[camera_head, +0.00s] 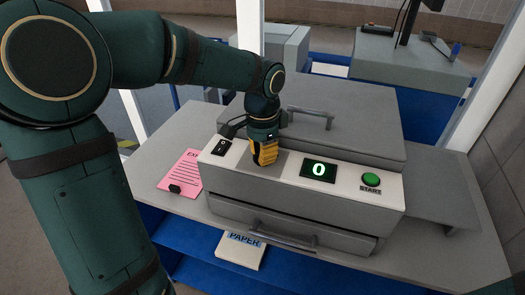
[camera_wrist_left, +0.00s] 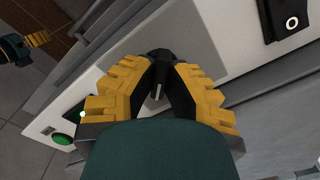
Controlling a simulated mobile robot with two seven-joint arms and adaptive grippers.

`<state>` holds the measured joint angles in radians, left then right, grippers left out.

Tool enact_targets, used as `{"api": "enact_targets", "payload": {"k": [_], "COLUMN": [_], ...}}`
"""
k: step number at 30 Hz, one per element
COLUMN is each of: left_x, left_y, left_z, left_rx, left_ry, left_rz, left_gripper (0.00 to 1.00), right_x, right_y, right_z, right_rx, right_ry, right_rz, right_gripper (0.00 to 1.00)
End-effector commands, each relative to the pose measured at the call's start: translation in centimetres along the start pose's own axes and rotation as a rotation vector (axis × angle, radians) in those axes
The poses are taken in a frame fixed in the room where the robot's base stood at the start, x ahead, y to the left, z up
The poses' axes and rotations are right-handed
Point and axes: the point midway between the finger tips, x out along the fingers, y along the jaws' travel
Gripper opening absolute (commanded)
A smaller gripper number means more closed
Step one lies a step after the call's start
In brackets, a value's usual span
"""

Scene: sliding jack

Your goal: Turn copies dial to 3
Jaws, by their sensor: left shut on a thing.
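The copier (camera_head: 290,190) is a grey machine on a table, with a light control panel on its front edge. Its display (camera_head: 319,170) reads a green 0. My left gripper (camera_head: 264,158) points down at the panel, between the black switch and the display, and covers the copies dial in the head view. In the left wrist view my left gripper (camera_wrist_left: 160,85) is shut on the black copies dial (camera_wrist_left: 159,62), which is partly hidden by the fingers. My right gripper (camera_wrist_left: 38,38) shows small at the upper left of that view, too small to read its jaws.
A green START button (camera_head: 371,180) sits right of the display; the black power switch (camera_head: 221,147) is left of my gripper. A pink sheet (camera_head: 181,171) lies on the table at the left. The lid handle (camera_head: 310,115) and the drawer handle (camera_head: 283,236) stick out.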

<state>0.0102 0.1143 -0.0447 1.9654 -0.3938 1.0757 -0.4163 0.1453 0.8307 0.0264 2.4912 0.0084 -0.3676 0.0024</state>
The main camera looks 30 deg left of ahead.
Motion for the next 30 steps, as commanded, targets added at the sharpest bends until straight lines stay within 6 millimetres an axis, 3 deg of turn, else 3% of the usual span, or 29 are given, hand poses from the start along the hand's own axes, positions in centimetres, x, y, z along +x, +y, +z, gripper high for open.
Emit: {"api": "enact_targets", "payload": {"k": [14,15,17,26,30], "left_x": [0.2,0.2,0.2,0.0,-1.0], "left_y": [0.1,0.1,0.1,0.0,0.0], "left_z": [0.1,0.1,0.1,0.0,-0.1], "left_rx": [0.013,0.013,0.013,0.012,0.012], "left_ry": [-0.005,-0.005,-0.004,-0.001,0.002], "left_rz": [0.003,0.003,0.003,0.001,-0.001], "left_gripper": [0.00,0.24,0.42,0.42,0.42], "right_x": [0.0,0.0,0.0,0.0,0.0], "right_y": [0.0,0.0,0.0,0.0,0.0], "right_z": [0.0,0.0,0.0,0.0,0.0], "right_rx": [0.000,0.000,0.000,0.001,0.001], "right_ry": [0.000,0.000,0.000,0.000,0.000], "right_rz": [0.000,0.000,0.000,0.000,0.000], "right_gripper": [0.00,0.00,0.00,0.00,0.00]}}
